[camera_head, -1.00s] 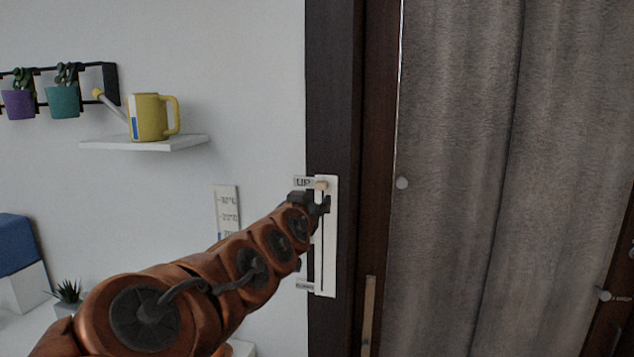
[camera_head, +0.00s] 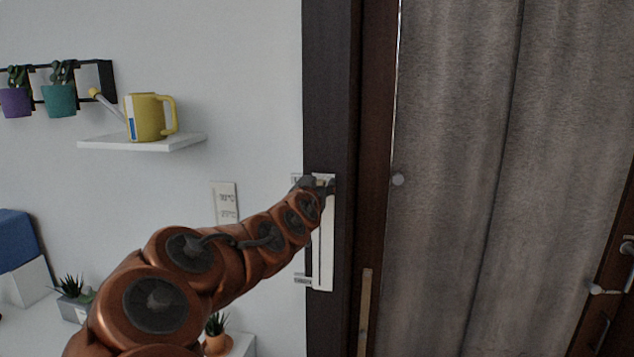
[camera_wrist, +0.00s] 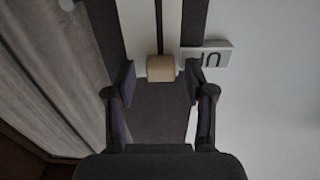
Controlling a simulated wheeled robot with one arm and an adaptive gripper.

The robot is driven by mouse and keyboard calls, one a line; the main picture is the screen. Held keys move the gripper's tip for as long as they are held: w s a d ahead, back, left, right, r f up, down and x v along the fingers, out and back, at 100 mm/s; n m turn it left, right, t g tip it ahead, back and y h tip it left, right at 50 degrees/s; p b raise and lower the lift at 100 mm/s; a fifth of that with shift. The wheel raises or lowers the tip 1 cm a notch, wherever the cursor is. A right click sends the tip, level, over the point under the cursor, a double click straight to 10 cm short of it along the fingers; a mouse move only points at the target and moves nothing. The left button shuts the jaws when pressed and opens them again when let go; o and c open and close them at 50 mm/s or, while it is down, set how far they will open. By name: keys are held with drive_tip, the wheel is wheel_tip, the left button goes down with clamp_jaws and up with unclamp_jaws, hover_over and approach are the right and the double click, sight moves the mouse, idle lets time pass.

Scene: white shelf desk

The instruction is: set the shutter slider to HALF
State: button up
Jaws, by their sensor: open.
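The shutter slider is a tall white plate (camera_head: 326,255) with a dark vertical slot, on the dark frame left of the curtain. Its pale tan knob (camera_wrist: 160,68) is at the end of the slot beside the UP label (camera_wrist: 207,55). My gripper (camera_wrist: 158,79) is open, with one finger on each side of the knob and visible gaps between. In the head view my gripper (camera_head: 318,182) is at the plate's top and largely hides the knob. A small lower label (camera_head: 303,279) is too small to read. I see no HALF label; my arm covers the plate's middle left.
A white shelf (camera_head: 142,141) with a yellow watering can (camera_head: 146,117) is on the wall at left. Small potted plants stand below. Grey curtains (camera_head: 500,180) hang at right.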

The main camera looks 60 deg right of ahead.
drive_tip(key=shift+c, duration=0.2)
clamp_jaws()
idle(0.4)
